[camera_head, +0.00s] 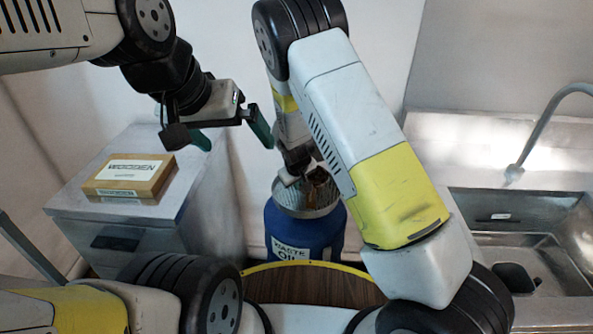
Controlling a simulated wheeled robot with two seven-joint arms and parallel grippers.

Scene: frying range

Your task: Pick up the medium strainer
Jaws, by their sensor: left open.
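A round metal strainer (296,209) with a perforated or mesh surface sits on top of the blue waste oil drum (300,236), below the middle of the view. My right gripper (304,182) points down at the strainer, and its fingers are small and partly hidden by my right arm. Whether it touches or grips the strainer cannot be told. My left gripper (235,142) is open and empty, up and left of the drum, with its two green-tipped fingers apart. It hangs clear of the strainer.
A cardboard box marked "WOODEN" (128,177) lies on a grey metal cabinet (75,200) at the left. A steel sink (520,240) with a curved tap (540,130) stands at the right. White walls close off the back.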

